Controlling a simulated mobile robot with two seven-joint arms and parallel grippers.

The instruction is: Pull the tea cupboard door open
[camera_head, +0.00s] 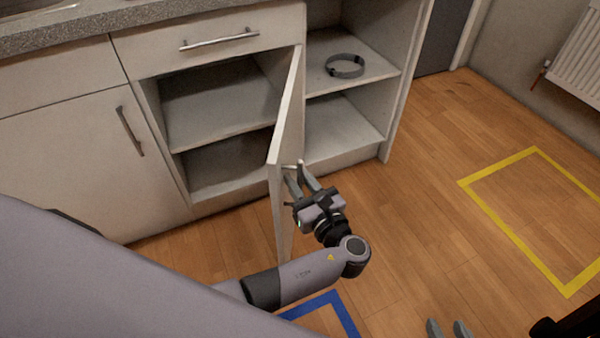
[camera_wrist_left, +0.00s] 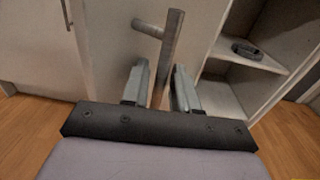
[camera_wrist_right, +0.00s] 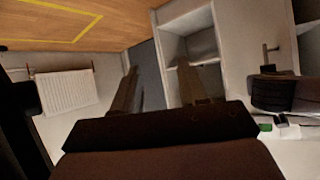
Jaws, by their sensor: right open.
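The tea cupboard door (camera_head: 286,145) is a pale panel that stands swung far out from the cupboard, seen nearly edge-on in the head view. The compartment behind it (camera_head: 220,105) is open and looks empty. The door's bar handle shows in the left wrist view (camera_wrist_left: 171,40). My left gripper (camera_head: 300,178) is at the door's outer edge, with the handle between its fingers (camera_wrist_left: 160,75). Whether the fingers press on the handle is unclear. My right gripper (camera_head: 448,328) is open and empty, low at the bottom edge, away from the door.
A drawer (camera_head: 215,40) is shut above the opening, and a second cupboard door (camera_head: 95,150) is shut at left. Open shelves (camera_head: 345,125) at right hold a grey ring-shaped item (camera_head: 345,66). Wooden floor with a yellow outline (camera_head: 512,222) is clear; a radiator (camera_head: 578,60) hangs at right.

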